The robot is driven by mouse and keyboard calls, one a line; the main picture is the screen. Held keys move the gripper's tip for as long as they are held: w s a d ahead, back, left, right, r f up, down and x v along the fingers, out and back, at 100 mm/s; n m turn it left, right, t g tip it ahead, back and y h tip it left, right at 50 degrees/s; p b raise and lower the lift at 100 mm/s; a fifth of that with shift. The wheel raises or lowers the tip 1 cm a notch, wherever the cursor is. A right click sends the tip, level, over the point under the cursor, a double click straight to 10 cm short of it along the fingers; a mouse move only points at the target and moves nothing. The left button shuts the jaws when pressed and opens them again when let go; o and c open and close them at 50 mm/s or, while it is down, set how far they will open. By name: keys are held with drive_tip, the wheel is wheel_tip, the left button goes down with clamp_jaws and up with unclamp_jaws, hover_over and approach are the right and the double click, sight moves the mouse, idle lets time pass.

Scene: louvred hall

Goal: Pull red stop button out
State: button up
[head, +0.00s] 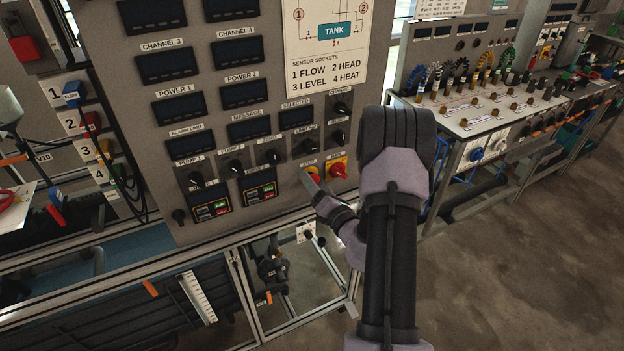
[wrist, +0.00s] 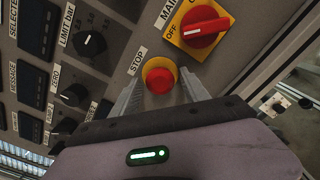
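The red stop button (wrist: 159,79) sits in a yellow collar on the grey panel, beside a label reading STOP. My gripper (wrist: 161,92) is open in the wrist view, with one finger on each side of the button. I cannot tell whether either finger touches it. In the head view my gripper (head: 312,180) is at the lower right of the panel, and the button is mostly hidden by it.
A red rotary main switch (wrist: 201,27) on a yellow plate is close beside the button; it also shows in the head view (head: 338,170). Black knobs (wrist: 90,44) are on the other side. A bench with cables (head: 490,110) stands at right, with open floor (head: 530,260) in front.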

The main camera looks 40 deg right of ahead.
drive_tip(key=b+v, duration=0.2)
drive_tip(key=v, duration=0.5)
idle(0.3)
